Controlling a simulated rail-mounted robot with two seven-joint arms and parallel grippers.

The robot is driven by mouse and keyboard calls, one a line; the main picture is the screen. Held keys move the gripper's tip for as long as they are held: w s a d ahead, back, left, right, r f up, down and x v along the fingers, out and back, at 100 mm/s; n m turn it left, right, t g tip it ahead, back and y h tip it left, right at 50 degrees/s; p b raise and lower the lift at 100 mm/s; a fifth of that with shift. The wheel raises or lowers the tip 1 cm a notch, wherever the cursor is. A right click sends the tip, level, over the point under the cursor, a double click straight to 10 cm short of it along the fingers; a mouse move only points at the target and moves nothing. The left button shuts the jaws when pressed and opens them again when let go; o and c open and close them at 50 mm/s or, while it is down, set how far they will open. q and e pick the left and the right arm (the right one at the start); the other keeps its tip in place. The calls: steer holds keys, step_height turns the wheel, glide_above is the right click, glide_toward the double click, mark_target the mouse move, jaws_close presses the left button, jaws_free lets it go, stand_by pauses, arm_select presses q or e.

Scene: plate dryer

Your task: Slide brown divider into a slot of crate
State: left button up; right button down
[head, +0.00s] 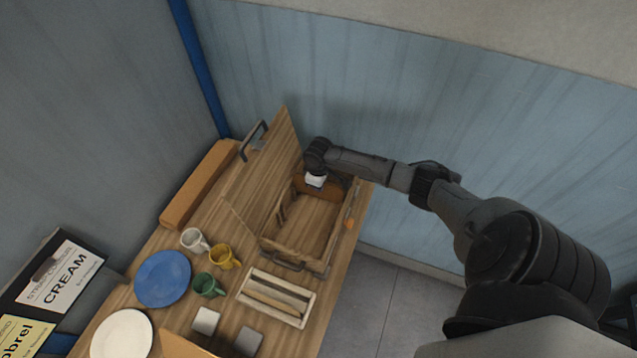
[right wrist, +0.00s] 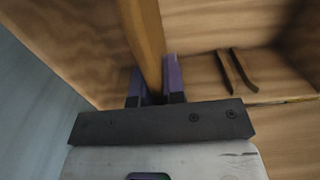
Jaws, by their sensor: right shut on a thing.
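The wooden crate (head: 292,254) stands open on the table, and its interior floor is bare. My right gripper (head: 317,184) is at the crate's far end, pointing down. It is shut on the brown divider (head: 331,192), which shows edge-on between the purple-and-black fingers in the right wrist view (right wrist: 143,38). The divider appears to be at or inside the crate's far end; its lower edge is hidden, and I cannot tell if it sits in a slot. A pair of dark slot strips (right wrist: 235,70) shows on a crate wall, right of the divider. My left gripper is not in view.
The crate's raised lid (head: 268,165) stands along its left side. A long brown block (head: 198,186), mugs (head: 224,257), a blue plate (head: 162,278), a white plate (head: 121,334) and a cutlery tray (head: 277,297) occupy the table. A blue wall (head: 420,120) stands behind.

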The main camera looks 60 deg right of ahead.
mark_target(318, 197)
steer(key=shift+f+b, duration=1.3)
steer(key=shift+f, duration=1.1)
steer(key=c, duration=1.1)
jaws_free()
step_height(318, 197, up, 12)
steer(key=shift+r, duration=0.9)
